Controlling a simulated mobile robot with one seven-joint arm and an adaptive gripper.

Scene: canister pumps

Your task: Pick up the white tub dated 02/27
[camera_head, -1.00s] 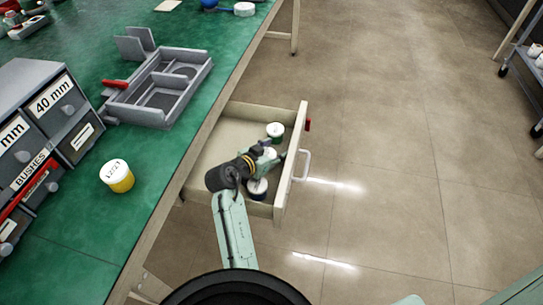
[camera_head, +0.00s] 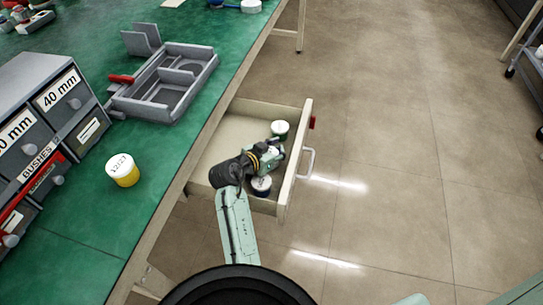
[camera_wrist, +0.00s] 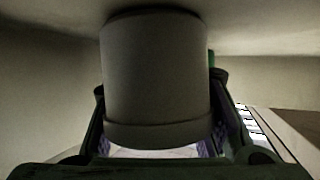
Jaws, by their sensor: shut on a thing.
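My gripper (camera_head: 273,157) reaches down into the open drawer (camera_head: 233,135). In the wrist view, my gripper (camera_wrist: 158,118) is shut on a plain pale tub (camera_wrist: 155,70), with a finger on each side of it. The tub looks grey-white in shadow, and no date shows on the side facing the wrist camera. In the head view the gripper mostly hides this tub. A white-lidded tub with a green band (camera_head: 280,129) stands behind the gripper in the drawer. A white-lidded dark blue tub (camera_head: 260,187) stands in front of it. Their dates are unreadable.
The drawer front with its handle (camera_head: 308,163) stands right of the gripper, and the green bench (camera_head: 75,225) is to the left. A yellow tub (camera_head: 123,171), a grey tray (camera_head: 170,88) and labelled small drawers (camera_head: 45,110) are on the bench.

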